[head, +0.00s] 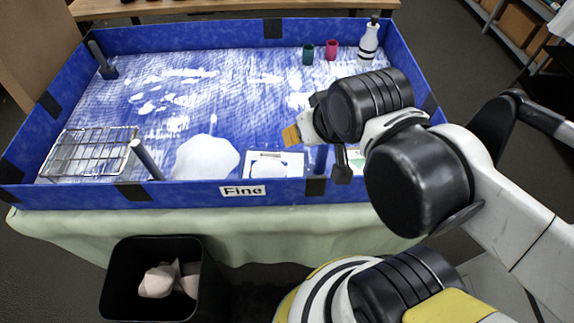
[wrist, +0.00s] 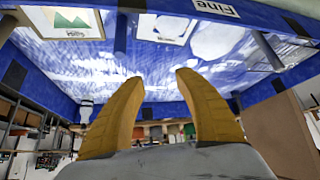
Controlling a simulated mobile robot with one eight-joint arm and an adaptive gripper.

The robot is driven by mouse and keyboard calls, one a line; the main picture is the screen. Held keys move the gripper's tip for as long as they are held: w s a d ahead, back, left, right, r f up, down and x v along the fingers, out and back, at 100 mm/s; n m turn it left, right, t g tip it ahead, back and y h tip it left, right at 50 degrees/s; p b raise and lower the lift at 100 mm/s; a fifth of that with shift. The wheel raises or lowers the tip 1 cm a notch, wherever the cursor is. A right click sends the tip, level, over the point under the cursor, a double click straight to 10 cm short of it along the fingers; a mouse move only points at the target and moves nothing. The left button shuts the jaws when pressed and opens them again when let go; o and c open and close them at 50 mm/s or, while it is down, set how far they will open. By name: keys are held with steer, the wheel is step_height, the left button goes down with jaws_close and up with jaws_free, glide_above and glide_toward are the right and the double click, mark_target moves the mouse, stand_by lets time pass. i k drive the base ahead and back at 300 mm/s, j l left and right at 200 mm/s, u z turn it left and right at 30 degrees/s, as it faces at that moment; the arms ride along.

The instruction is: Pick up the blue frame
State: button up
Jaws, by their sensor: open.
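Two flat picture frames lie at the near side of a blue-walled tray (head: 200,193). The left one, a pale frame with a white and blue picture (head: 252,156), shows in the wrist view (wrist: 141,28) too. The other, a pale frame with a green picture (head: 356,155), is partly hidden by my arm; it shows in the wrist view (wrist: 96,32) at top left. I cannot tell for sure which one is the blue frame. My gripper (head: 291,135) is above the tray, beyond the frames. In the wrist view my gripper (wrist: 157,80) has yellow fingers apart with nothing between them.
A wire rack (head: 90,150) and a white mound (head: 207,157) are at the near left. A green cup (head: 308,54), a red cup (head: 332,50) and a bottle (head: 368,45) stand far right. A black bin (head: 125,280) is below.

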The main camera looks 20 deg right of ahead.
mark_target(256, 163)
steer(key=k+j+z, duration=0.15)
steer(key=j+z, duration=0.3)
steer(key=k+j+z, duration=0.2)
steer(key=z, duration=0.25)
steer(key=k+j+z, duration=0.25)
steer(key=z, duration=0.25)
steer(key=k+j+z, duration=0.15)
steer(key=k+z, duration=0.15)
steer(key=z, duration=0.15)
steer(key=k+z, duration=0.3)
steer(key=z, duration=0.15)
